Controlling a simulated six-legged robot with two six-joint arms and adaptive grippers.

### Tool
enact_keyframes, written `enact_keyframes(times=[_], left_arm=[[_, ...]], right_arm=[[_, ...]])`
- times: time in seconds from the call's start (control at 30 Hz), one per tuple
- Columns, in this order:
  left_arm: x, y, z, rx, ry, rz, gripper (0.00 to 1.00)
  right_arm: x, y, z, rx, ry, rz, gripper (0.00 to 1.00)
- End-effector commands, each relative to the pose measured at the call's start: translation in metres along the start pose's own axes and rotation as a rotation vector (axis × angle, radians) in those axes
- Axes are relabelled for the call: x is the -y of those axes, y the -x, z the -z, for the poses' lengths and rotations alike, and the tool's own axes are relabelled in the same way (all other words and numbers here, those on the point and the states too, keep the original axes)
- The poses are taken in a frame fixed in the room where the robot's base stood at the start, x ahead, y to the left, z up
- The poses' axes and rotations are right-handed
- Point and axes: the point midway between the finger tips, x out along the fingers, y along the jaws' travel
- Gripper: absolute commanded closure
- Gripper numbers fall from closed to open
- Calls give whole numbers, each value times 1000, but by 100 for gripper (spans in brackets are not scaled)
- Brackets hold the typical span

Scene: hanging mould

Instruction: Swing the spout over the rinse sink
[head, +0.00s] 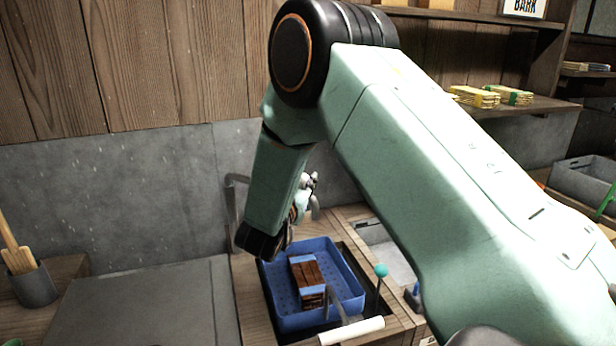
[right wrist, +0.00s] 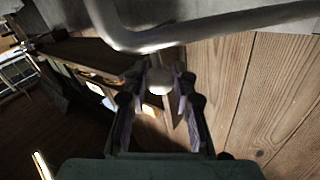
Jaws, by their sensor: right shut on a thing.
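The spout is a grey bent tube (head: 234,183) at the back wall, partly behind my right arm in the head view. In the right wrist view the tube (right wrist: 215,30) crosses the top, with a pale round knob (right wrist: 159,80) below it. My right gripper (right wrist: 160,100) is shut on this knob, one finger on each side. In the head view the gripper (head: 307,195) is small and partly hidden by my arm. A grey sunken basin (head: 398,268) shows right of a blue tray (head: 352,300); I cannot tell for sure which opening is the rinse sink. My left gripper is not in view.
The blue tray holds a brown block (head: 308,272) with blue bands. A cup of wooden tools (head: 33,285) is at left. The grey slab (head: 140,305) is clear.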

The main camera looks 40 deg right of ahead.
Motion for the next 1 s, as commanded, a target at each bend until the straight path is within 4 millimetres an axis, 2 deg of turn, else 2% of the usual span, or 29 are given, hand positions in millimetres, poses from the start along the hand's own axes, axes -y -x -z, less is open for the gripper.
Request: enact_keyframes(times=[0.3,0.77,0.8,1.0], left_arm=[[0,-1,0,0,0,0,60],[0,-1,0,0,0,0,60],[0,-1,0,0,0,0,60],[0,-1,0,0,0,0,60]], right_arm=[[2,12,-2,-7,1,-56,100],[2,14,-2,-7,1,-62,100],[2,14,-2,-7,1,-62,71],[3,13,-2,-8,0,-62,54]])
